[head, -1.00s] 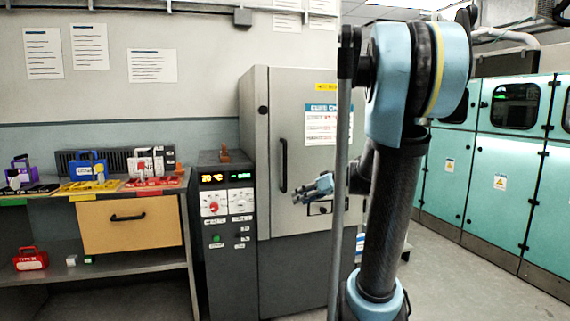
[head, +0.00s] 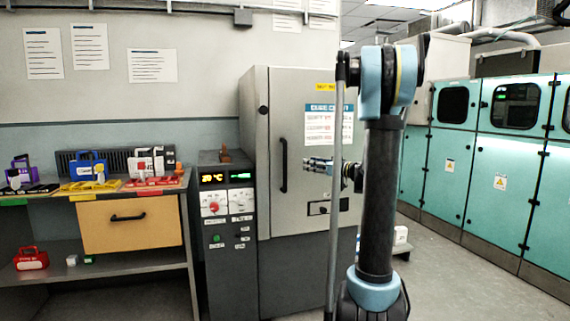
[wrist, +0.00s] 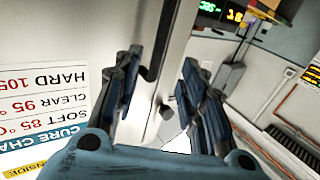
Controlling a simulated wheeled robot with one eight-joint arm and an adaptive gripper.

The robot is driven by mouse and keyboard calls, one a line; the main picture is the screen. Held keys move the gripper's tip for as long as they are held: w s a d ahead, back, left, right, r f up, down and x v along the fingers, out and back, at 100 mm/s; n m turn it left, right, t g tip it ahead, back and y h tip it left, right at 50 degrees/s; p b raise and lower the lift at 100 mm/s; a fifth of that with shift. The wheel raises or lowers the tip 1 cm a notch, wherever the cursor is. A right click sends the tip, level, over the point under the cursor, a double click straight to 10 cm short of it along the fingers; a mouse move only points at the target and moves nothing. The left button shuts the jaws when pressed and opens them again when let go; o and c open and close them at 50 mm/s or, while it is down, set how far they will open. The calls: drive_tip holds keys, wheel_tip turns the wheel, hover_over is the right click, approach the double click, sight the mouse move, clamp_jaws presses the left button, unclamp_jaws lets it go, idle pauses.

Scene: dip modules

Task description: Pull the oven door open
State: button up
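The oven (head: 254,190) is a tall grey cabinet against the wall. Its door (head: 288,95) looks shut and carries a printed sheet (head: 322,124). That sheet shows upside down in the wrist view (wrist: 40,110). A black vertical bar handle (head: 283,166) is on the left part of the door. My gripper (head: 308,165) is in front of the door, just right of the handle in the head view, fingers pointing left. In the wrist view my gripper (wrist: 162,62) has its fingers apart, with no held object visible.
A control panel (head: 226,225) with a lit display stands left of the oven. A workbench (head: 100,270) with coloured modules is further left. Teal cabinets (head: 500,180) line the right. Some floor (head: 435,275) is clear on the right.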

sight(285, 160)
drive_tip(key=x, duration=1.5)
drive_tip(key=shift+a, duration=0.2)
clamp_jaws()
